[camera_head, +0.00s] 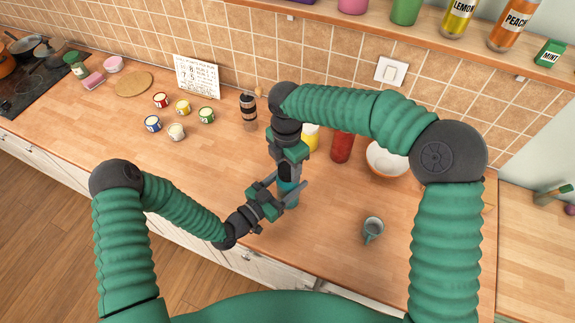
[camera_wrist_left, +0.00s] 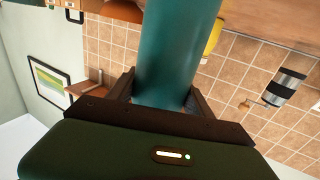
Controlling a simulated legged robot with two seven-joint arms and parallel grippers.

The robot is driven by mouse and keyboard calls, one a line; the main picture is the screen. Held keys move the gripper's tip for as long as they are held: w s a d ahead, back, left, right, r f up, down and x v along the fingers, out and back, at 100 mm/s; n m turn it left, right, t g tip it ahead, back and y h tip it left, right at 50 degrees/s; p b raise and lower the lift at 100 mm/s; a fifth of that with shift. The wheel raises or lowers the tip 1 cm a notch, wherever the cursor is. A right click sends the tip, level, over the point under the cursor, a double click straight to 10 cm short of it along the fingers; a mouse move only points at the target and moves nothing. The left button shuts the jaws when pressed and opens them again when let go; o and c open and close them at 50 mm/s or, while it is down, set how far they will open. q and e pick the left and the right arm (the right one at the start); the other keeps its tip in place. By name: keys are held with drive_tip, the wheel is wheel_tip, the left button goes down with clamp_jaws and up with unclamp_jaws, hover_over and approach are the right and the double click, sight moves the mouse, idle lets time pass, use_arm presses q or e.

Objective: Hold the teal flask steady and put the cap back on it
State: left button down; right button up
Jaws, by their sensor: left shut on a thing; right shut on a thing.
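The teal flask (camera_head: 288,187) stands upright near the front of the counter, partly covered by my grippers. My left gripper (camera_head: 283,202) is shut around its body from the left. In the left wrist view the flask (camera_wrist_left: 176,52) fills the space between the two dark fingers of my left gripper (camera_wrist_left: 163,98). My right gripper (camera_head: 289,168) points down directly above the flask, shut on the cap. The cap is mostly hidden between its fingers, and I cannot tell whether it touches the flask's top.
A grey mug (camera_head: 373,229) stands to the right. The counter front left is clear.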

drive_tip(key=m, duration=0.5)
drive_tip(key=shift+a+r+m, duration=0.1)
drive_tip(key=shift+m, duration=0.3)
drive_tip(key=m, duration=1.1)
drive_tip(key=shift+a, duration=0.1)
drive_tip(key=m, duration=0.6)
drive_tip(key=shift+m, duration=0.3)
drive_tip(key=o, duration=1.5)
drive_tip(key=shift+w, duration=0.1)
drive_tip(key=shift+o, duration=0.2)
